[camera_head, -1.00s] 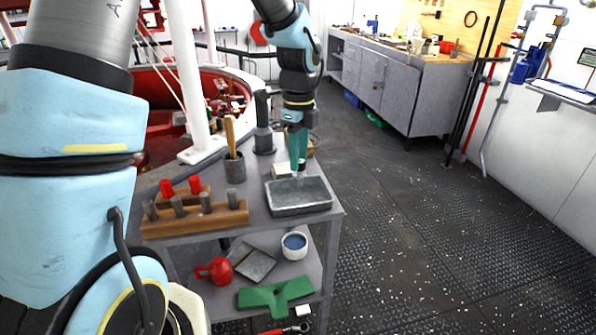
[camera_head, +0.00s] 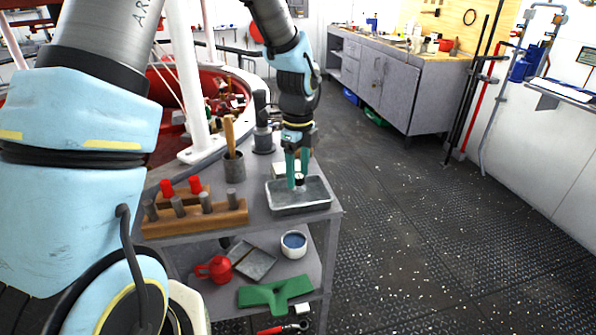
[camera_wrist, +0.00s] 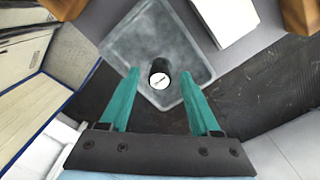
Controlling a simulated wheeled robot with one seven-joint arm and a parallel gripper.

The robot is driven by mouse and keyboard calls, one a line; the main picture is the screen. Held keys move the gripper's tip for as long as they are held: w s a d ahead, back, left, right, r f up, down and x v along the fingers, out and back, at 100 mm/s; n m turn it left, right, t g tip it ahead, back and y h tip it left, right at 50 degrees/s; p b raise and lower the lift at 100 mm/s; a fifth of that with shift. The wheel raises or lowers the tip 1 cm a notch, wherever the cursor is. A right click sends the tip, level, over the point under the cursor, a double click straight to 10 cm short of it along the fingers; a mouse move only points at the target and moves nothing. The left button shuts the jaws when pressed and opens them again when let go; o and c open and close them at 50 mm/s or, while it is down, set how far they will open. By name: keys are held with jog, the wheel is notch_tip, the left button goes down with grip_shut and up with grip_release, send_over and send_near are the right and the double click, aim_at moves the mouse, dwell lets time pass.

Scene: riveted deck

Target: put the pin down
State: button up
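The pin (camera_wrist: 159,76), a short dark cylinder with a pale round end, stands upright in the grey metal tray (camera_wrist: 203,48) in the wrist view. It shows small and dark in the tray in the head view (camera_head: 299,181). My gripper (camera_wrist: 160,73) has its two teal fingers apart, with a gap on each side of the pin. In the head view my gripper (camera_head: 297,184) points down over the tray (camera_head: 318,205), its fingertips around the pin. The pin's lower end is hard to make out.
A wooden rack (camera_head: 220,221) with red and grey pegs stands left of the tray on the cart top. Behind it is a dark cup (camera_head: 235,168) with a wooden handle. The lower shelf holds a red mug (camera_head: 215,269), a white bowl (camera_head: 293,245) and a green piece (camera_head: 275,294).

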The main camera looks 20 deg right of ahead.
aim_at(298, 176)
jog(key=shift+r, duration=0.1)
notch_tip(298, 176, up, 12)
jog(key=b, duration=0.2)
jog(key=s+a+f+n, duration=0.1)
jog(key=a+f+n, duration=0.1)
jog(key=a+n, duration=0.7)
jog(key=s+a+f+n+t, duration=0.1)
jog(key=s+a+f+n, duration=0.1)
jog(key=a+n, duration=0.7)
jog(key=s+a+f+n, duration=0.1)
jog(key=a+f+n, duration=0.1)
jog(key=a+n, duration=0.7)
jog(key=shift+s+a+f+t, duration=0.3)
jog(key=shift+s+a, duration=0.1)
jog(key=shift+a, duration=0.45)
